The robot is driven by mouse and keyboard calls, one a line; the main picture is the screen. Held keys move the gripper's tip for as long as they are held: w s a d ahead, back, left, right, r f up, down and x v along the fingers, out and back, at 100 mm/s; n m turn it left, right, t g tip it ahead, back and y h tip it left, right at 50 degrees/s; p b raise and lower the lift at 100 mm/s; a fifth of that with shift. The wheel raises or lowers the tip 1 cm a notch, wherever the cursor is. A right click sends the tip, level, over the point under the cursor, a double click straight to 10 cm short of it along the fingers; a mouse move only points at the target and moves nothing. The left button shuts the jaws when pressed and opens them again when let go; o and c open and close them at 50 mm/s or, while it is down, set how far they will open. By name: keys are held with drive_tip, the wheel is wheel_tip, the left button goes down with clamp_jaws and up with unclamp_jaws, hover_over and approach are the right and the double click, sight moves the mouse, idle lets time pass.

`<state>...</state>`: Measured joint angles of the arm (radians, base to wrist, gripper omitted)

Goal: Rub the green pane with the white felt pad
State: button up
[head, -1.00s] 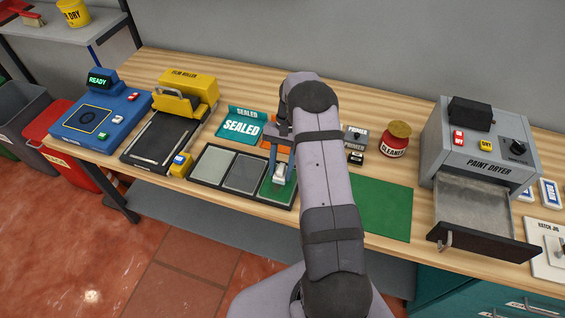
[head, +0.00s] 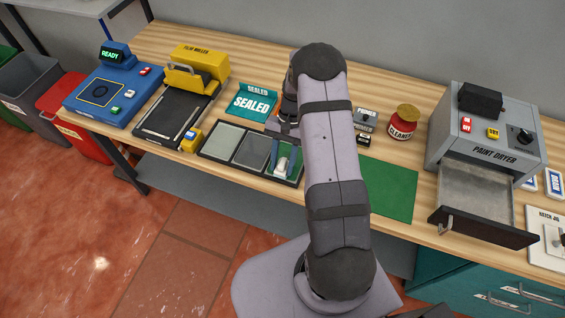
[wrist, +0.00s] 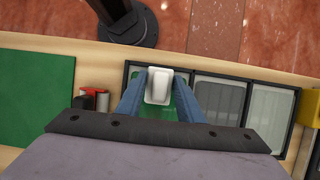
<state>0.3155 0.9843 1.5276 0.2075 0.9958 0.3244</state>
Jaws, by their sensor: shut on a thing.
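My gripper (wrist: 159,84) is shut on the white felt pad (wrist: 157,88), with one blue finger on each side of it. The pad is over the green pane (wrist: 180,105), near its front edge. Whether it touches the pane is hard to tell. The green pane sits in the right-hand compartment of a dark three-pane tray (head: 240,172). In the head view the pad (head: 283,165) shows small between the fingers. My arm covers part of the bench behind and to the right of the pane.
Two greyish panes (head: 229,136) (head: 251,150) fill the other compartments. A flat green mat (head: 393,190) lies to the right. A red cleaner jar (head: 402,126) stands behind it. The paint dryer (head: 485,130) has its drawer open over the bench front. A teal SEALED stand (head: 252,104) is behind the tray.

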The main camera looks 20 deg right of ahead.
drive_tip(key=shift+w+d+f+b, duration=0.15)
drive_tip(key=shift+w+d+b, duration=1.6)
drive_tip(key=shift+w+d, duration=1.1)
wheel_tip(320, 180, up, 8)
drive_tip(key=p, duration=0.5)
drive_tip(key=shift+r, duration=0.2)
drive_tip(key=shift+s, duration=0.15)
